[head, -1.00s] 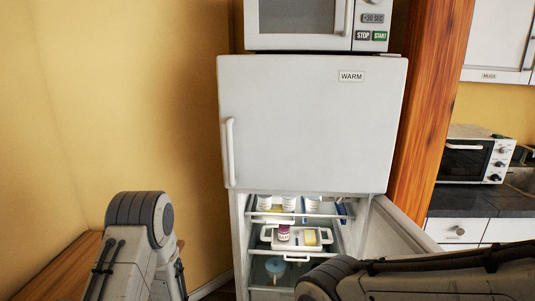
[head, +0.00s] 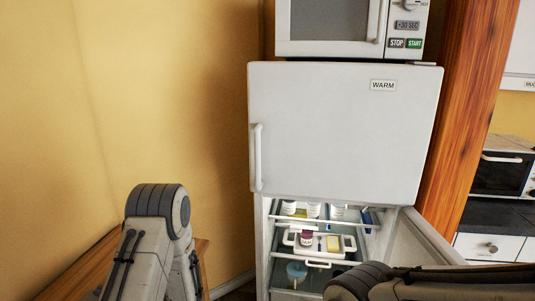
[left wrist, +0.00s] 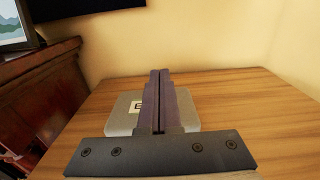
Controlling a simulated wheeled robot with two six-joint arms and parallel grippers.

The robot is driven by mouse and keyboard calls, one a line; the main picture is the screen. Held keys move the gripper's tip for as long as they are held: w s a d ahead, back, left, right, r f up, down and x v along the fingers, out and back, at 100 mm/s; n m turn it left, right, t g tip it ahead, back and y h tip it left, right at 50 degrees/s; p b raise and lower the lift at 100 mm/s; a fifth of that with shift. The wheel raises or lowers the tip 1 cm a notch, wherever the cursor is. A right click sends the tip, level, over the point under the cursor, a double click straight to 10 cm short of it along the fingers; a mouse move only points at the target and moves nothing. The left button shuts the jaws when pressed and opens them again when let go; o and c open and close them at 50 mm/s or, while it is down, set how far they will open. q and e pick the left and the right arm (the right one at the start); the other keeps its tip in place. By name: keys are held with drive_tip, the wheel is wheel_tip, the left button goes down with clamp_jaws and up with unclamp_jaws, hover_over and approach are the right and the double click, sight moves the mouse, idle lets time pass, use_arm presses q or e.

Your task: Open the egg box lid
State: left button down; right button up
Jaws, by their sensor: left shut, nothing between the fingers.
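In the left wrist view, a pale grey box (left wrist: 121,122) lies on a wooden table top, with part of a label starting with "E" visible. It looks like the egg box, and its lid appears closed. My left gripper (left wrist: 160,72) is shut and empty, and its fingers cover the middle of the box in the picture. I cannot tell whether they touch it. The box does not show in the head view, where only my left arm is seen at the lower left. My right arm enters at the lower right of the head view, but its gripper is out of view.
A white fridge (head: 345,130) labelled WARM stands ahead, its lower compartment open with its door (head: 425,240) swung to the right. A tray (head: 348,243) with small items sits inside. A microwave (head: 335,20) is on top. The wooden table (head: 75,270) adjoins the yellow wall.

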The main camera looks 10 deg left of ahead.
use_arm(q)
drive_tip(key=shift+a+r+p, duration=0.35)
drive_tip(key=shift+a+r, duration=0.15)
drive_tip(key=shift+r, duration=0.15)
drive_tip(key=shift+a, duration=0.1)
drive_tip(key=a+r, duration=0.1)
drive_tip(key=a+p, duration=0.1)
drive_tip(key=a, duration=0.1)
drive_tip(key=a+r, duration=0.1)
drive_tip(key=shift+w+a+r+p, duration=0.2)
drive_tip(key=shift+r+p, duration=0.1)
drive_tip(key=shift+p, duration=0.1)
idle(0.4)
drive_tip(key=shift+w+a+r, duration=0.1)
drive_tip(key=shift+a+r, duration=0.1)
drive_tip(key=shift+a, duration=1.05)
drive_tip(key=shift+w+a+r, duration=0.1)
drive_tip(key=shift+a+r, duration=0.1)
drive_tip(key=shift+a, duration=1)
drive_tip(key=shift+a, duration=0.1)
